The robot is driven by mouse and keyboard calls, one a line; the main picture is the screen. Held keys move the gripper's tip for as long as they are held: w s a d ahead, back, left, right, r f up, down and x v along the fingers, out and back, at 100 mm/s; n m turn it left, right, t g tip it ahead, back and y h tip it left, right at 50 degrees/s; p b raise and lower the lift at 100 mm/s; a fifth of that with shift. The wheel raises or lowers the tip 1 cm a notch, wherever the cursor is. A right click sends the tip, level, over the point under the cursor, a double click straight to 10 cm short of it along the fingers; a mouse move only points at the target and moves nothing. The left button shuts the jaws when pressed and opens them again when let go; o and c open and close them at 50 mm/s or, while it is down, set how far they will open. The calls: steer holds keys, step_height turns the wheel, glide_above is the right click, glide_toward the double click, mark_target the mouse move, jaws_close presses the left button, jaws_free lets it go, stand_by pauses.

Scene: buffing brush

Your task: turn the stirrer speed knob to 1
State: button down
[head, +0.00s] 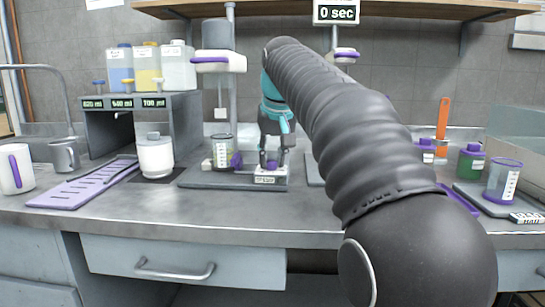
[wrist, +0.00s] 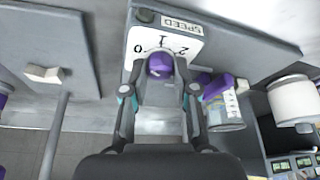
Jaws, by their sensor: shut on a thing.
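The stirrer's speed knob (wrist: 159,63) is purple and sits at the front of a white dial plate (wrist: 138,62) marked 0, 1 and 2 beside a SPEED label. My gripper (wrist: 160,74) is shut on the knob, with one finger on each side. In the head view my gripper (head: 269,160) points down at the right end of the stirrer base (head: 205,180), and the knob is mostly hidden between the fingers. A small pale mark shows on the knob in the wrist view, but I cannot tell which number it points to.
A beaker (head: 222,151) with a purple handle stands on the base, left of my gripper. A white jar (head: 156,158) and a purple rack (head: 80,188) are further left. Green-filled jar (head: 470,162) and another beaker (head: 503,182) stand at right. The front counter strip is clear.

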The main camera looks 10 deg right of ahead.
steer(key=m, duration=0.2)
steer(key=m+h, duration=0.1)
steer(key=m, duration=0.1)
steer(key=shift+a+f+m+g+h, duration=0.1)
steer(key=shift+a+m+g+h, duration=0.1)
steer(key=shift+m+g+h, duration=0.1)
steer(key=m+h, duration=0.1)
steer(key=m, duration=0.3)
steer(key=shift+w+g, duration=0.1)
steer(key=shift+g, duration=0.3)
steer(key=shift+h, duration=0.3)
steer(key=c, duration=0.9)
jaws_free()
steer(key=shift+a, duration=0.1)
steer(key=v, duration=0.7)
steer(key=shift+r, duration=0.25)
